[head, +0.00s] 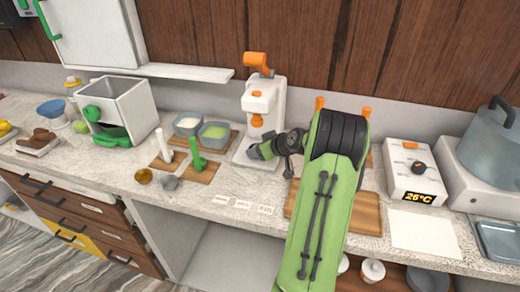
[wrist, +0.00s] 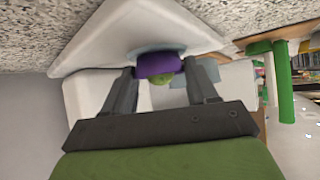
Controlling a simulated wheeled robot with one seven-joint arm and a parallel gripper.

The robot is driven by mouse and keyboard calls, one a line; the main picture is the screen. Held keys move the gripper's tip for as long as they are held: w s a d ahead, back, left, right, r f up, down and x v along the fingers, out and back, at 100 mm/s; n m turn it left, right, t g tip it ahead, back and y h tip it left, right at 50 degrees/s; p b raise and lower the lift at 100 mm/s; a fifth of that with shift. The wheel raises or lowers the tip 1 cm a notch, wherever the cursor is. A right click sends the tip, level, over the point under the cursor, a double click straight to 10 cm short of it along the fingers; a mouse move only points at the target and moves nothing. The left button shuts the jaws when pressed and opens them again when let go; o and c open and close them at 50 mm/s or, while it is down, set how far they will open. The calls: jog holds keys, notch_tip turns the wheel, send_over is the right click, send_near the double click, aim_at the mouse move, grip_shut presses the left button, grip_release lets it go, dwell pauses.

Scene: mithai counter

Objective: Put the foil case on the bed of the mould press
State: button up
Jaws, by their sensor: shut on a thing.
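The mould press (head: 264,98) is white with an orange lever on top and an orange part under its head. Its low white bed (head: 241,158) shows at the counter, partly behind my gripper (head: 258,151). In the wrist view my gripper (wrist: 160,68) is shut on a purple foil case (wrist: 157,63), with a yellow-green lump (wrist: 161,79) showing at it. The case is at the press bed (wrist: 95,42), in front of a pale blue-grey patch. I cannot tell whether it touches the bed. In the head view the case is hidden by my gripper.
Left of the press are two bowls (head: 214,131) of white and green stuff, and a wooden board (head: 186,168) with a green and a white upright handle. Right are a wooden board (head: 367,215), a temperature box (head: 410,170) and a pot (head: 490,145). Small labels lie at the front.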

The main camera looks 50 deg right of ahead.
jog(key=shift+f, duration=0.35)
